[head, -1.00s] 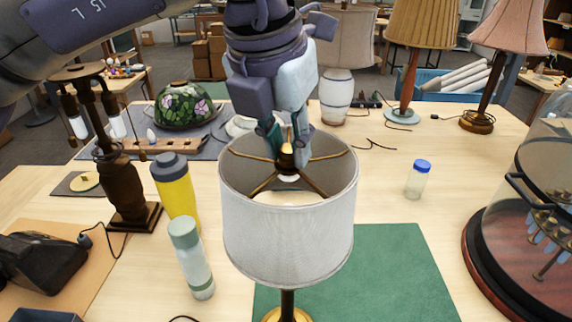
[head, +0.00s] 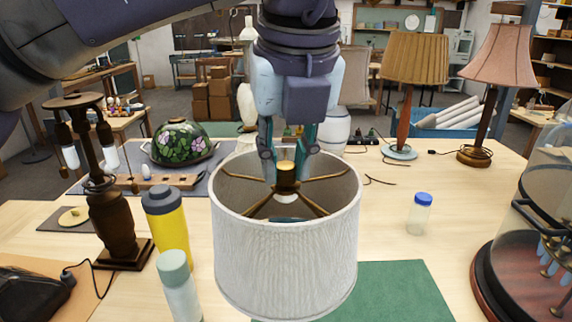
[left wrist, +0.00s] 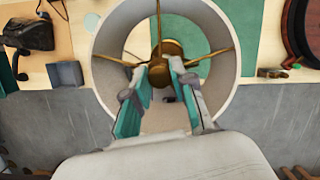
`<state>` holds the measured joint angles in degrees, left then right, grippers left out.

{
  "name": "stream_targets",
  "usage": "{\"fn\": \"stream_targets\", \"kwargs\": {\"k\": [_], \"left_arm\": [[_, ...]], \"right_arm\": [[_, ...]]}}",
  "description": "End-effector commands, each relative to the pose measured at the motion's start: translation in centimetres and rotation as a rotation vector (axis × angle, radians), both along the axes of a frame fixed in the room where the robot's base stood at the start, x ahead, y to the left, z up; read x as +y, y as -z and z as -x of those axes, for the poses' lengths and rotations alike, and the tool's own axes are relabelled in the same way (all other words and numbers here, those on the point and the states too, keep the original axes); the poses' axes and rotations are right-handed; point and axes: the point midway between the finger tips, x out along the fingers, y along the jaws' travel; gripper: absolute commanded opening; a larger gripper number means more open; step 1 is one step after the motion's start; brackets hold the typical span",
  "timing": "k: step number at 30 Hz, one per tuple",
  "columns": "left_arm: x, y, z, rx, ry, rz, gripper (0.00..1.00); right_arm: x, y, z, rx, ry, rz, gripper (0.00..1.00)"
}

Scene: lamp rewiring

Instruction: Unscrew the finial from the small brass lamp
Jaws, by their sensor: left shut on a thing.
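The small brass lamp stands in front of me under a white drum shade (head: 285,265); its base is hidden in the head view. Brass spider arms meet at the hub inside the shade top, where the brass finial (head: 287,173) sits. My left gripper (head: 288,168) points down into the shade opening, its teal fingers on either side of the finial and shut on it. In the left wrist view the fingertips (left wrist: 159,75) close at the brass hub, and the shade's rim (left wrist: 105,48) rings them. My right gripper is not in view.
A yellow bottle (head: 170,235) and a pale green-capped bottle (head: 180,290) stand close left of the shade. A blue-capped jar (head: 419,215) and a glass dome (head: 530,225) stand to the right. A dark wooden lamp (head: 115,215) stands farther left. Bare tabletop lies between shade and jar.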

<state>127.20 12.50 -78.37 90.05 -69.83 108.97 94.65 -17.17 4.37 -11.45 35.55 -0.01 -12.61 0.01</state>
Motion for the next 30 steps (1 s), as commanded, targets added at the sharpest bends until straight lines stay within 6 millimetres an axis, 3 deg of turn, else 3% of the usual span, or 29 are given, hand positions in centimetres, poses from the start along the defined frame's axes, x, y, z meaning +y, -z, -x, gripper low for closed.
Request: {"fn": "stream_targets", "kwargs": {"k": [5, 11, 15, 26, 30], "left_arm": [[-0.1, 0.2, 0.0, -0.001, -0.045, 0.0, 0.0], [-0.3, 0.3, -0.1, -0.004, -0.422, -0.001, 0.0], [-0.2, -0.2, -0.2, -0.001, -0.637, -0.002, 0.0], [-0.2, -0.1, -0.2, 0.0, -0.703, 0.001, 0.0], [-0.3, -0.3, -0.2, -0.002, -0.852, -0.001, 0.0]], "right_arm": [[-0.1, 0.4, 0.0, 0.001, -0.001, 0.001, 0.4], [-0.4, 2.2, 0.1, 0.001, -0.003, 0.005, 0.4], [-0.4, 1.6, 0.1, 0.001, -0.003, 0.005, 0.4], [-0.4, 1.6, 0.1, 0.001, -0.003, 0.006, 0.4], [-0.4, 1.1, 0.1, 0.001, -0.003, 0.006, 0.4]]}}
